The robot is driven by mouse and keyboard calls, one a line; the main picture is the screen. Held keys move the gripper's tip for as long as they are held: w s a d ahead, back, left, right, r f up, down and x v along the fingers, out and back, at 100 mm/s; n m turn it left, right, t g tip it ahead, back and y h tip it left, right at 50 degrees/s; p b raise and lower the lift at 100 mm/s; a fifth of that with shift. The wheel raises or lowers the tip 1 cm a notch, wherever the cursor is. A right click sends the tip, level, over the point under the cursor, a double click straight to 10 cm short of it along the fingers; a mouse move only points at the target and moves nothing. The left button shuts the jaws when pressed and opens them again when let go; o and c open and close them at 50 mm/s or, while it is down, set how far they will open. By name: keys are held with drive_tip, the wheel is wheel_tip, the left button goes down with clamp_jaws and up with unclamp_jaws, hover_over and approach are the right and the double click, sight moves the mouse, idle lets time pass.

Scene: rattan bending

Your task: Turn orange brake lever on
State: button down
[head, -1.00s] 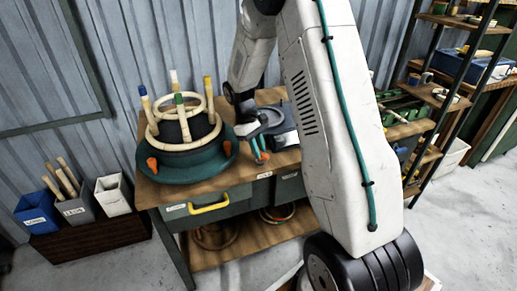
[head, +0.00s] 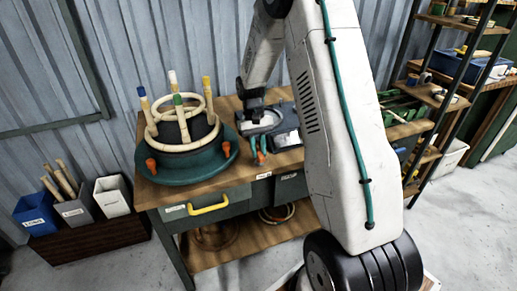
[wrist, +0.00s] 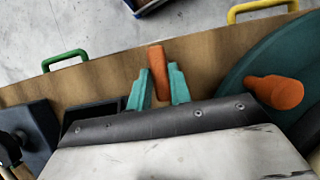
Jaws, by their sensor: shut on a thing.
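My gripper (head: 257,150) is low over the workbench, just right of the round teal base (head: 185,170). In the wrist view its two teal fingers (wrist: 159,88) are shut on an upright orange lever (wrist: 157,60), which sticks out between them. The lever's lower end is hidden by the gripper body. The teal base also shows at the right of the wrist view (wrist: 238,82), with an orange knob (wrist: 274,92) on it, apart from the fingers. In the head view, orange knobs (head: 151,166) stand at the rim of the base.
The base carries a dark form with pale rattan rings (head: 183,145) and colour-tipped posts. A dark tray (head: 284,137) lies right of my gripper. The bench front has a yellow handle (head: 209,205); a green handle (wrist: 65,60) shows in the wrist view. Labelled bins (head: 78,211) stand left.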

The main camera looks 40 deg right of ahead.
drive_tip(key=shift+w, duration=0.1)
drive_tip(key=c, duration=1.3)
unclamp_jaws()
drive_tip(key=shift+r, duration=0.1)
drive_tip(key=v, duration=0.7)
drive_tip(key=shift+d+r, duration=0.1)
drive_tip(key=shift+r, duration=0.25)
drive_tip(key=shift+w, duration=0.1)
